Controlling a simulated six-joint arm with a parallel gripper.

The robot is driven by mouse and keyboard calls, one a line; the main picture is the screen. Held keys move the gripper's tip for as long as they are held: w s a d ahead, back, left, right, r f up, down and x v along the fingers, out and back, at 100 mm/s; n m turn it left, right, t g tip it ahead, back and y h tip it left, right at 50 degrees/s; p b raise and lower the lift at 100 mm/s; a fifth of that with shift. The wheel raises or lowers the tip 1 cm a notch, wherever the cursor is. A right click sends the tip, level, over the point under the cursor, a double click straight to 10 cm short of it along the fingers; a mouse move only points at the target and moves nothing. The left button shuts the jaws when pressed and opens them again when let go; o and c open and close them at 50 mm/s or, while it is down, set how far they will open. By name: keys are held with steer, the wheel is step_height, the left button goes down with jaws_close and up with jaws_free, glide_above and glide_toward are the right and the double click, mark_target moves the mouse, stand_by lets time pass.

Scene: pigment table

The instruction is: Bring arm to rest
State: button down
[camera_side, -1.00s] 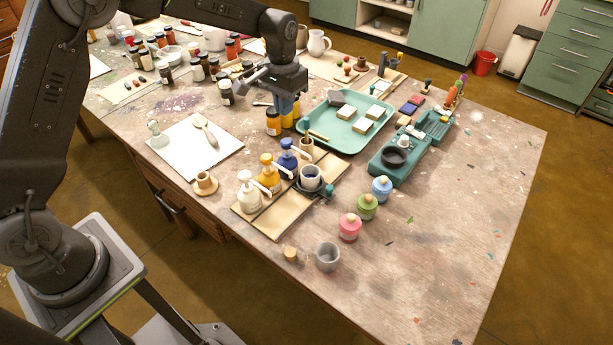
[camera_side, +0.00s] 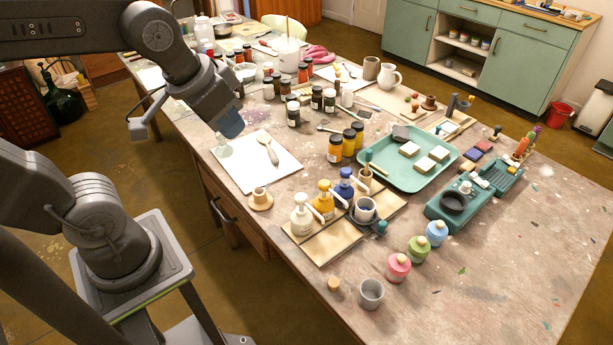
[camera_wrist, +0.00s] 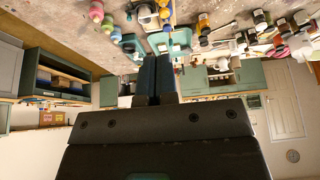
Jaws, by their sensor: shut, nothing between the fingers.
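My gripper (camera_side: 231,128) is raised at the left in the side view, its blue fingers tilted down over the back left part of the white sheet (camera_side: 240,172). In the wrist view the two blue fingers (camera_wrist: 157,62) lie side by side, shut, with nothing held between them. My arm is folded back toward its base, clear of the bottles on the table (camera_side: 480,275).
The teal tray (camera_side: 395,182) holds pale blocks. The pump bottles (camera_side: 302,218) stand on a wooden board. A grey cup (camera_side: 371,294) is near the front edge.

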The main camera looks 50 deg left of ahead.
steer(key=s, duration=0.1)
steer(key=s+f, duration=0.1)
steer(key=shift+s+t, duration=0.3)
steer(key=shift+s, duration=0.05)
